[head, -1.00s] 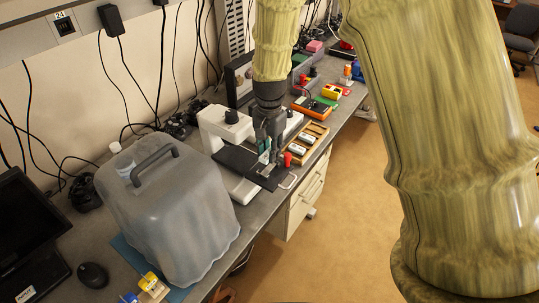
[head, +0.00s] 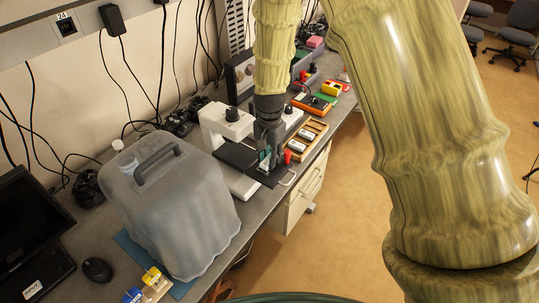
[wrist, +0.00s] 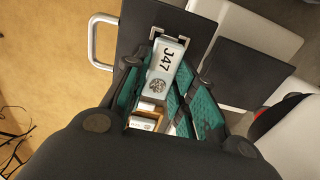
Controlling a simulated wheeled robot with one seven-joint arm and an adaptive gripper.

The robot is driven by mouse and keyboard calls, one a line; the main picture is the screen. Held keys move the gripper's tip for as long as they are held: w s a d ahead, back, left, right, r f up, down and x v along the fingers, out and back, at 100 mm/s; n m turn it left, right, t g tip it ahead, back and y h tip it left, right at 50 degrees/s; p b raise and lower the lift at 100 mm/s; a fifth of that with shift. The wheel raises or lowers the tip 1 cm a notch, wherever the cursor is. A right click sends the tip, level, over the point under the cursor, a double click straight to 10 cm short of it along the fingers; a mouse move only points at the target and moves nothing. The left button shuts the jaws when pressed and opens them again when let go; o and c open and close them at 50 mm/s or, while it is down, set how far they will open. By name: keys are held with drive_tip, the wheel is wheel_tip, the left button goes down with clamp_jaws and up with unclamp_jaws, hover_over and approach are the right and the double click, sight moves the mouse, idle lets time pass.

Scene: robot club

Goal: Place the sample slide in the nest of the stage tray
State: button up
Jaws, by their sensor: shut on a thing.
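The sample slide (wrist: 166,65), a pale strip marked J47 with a dark round print, is between the teal-padded fingers of my gripper (wrist: 171,95) in the wrist view. My gripper (head: 266,158) is shut on it. The stage tray (wrist: 136,33) is a flat black plate with a metal handle (wrist: 92,42). Light metal edging of the nest (wrist: 158,33) shows at the slide's far end. In the head view the gripper is over the tray (head: 262,181), hiding most of the nest. I cannot tell whether the slide touches the nest floor.
The white microscope (head: 226,124) stands behind the gripper, with its black stage (head: 236,157) beside the tray. A wooden rack (head: 318,129) with pale pieces and a red item stand close right. A large grey cover (head: 175,205) fills the left bench.

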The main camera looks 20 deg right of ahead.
drive_tip(key=shift+f, duration=0.3)
drive_tip(key=o, duration=1.1)
drive_tip(key=shift+c, duration=0.2)
drive_tip(key=shift+r, duration=0.7)
wheel_tip(320, 180, up, 12)
drive_tip(key=b, duration=0.4)
drive_tip(key=shift+b, duration=0.4)
drive_tip(key=shift+f, duration=0.1)
